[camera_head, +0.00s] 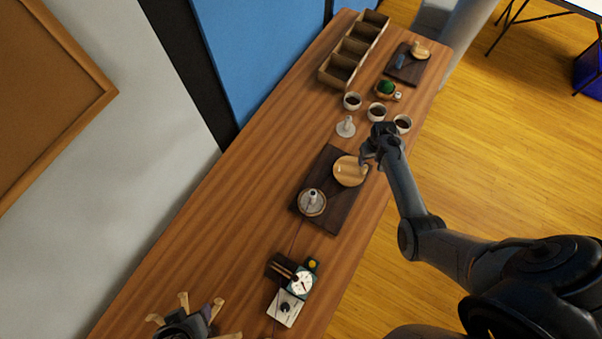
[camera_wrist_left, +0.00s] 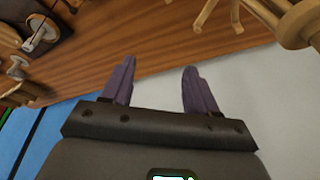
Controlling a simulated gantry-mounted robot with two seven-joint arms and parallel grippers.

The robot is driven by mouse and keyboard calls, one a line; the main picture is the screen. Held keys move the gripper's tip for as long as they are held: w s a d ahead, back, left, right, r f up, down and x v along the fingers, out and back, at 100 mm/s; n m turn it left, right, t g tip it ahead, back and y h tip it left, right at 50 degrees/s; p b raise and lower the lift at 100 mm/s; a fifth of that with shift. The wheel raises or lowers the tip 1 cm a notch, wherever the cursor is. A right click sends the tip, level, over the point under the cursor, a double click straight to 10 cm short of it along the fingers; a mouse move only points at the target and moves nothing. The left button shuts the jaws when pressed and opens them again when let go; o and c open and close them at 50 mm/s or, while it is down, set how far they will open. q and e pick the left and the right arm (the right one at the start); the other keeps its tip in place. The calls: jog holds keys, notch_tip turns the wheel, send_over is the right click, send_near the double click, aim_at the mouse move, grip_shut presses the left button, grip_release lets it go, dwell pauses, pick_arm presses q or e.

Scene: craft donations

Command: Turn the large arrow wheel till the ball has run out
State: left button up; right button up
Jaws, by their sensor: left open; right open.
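A dark board (camera_head: 332,158) lies mid-table with two round wheels on it. The larger is a tan wooden disc (camera_head: 350,171) with a small knob at its right edge. The smaller is a pale disc (camera_head: 312,203) with an upright grey peg. I cannot make out an arrow on either, and no ball can be told. My right gripper (camera_head: 364,160) is open, at the wooden disc's right edge by the knob; I cannot tell if it touches. My left gripper (camera_head: 186,326) is open at the table's near end; its spread fingers (camera_wrist_left: 155,85) hold nothing in the left wrist view.
Wooden pegs (camera_head: 183,300) surround my left gripper. A white dial (camera_head: 301,281) and a white plate with a black knob (camera_head: 285,307) lie near the front. Several cups (camera_head: 376,112), a compartment box (camera_head: 340,70) and another dark board (camera_head: 404,70) stand farther back. The table's left side is clear.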

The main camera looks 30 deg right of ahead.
aim_at(366, 167)
jog(key=shift+f+b, duration=3.5)
jog(key=shift+b, duration=0.1)
jog(key=shift+f+b, duration=0.85)
jog(key=shift+b, duration=0.15)
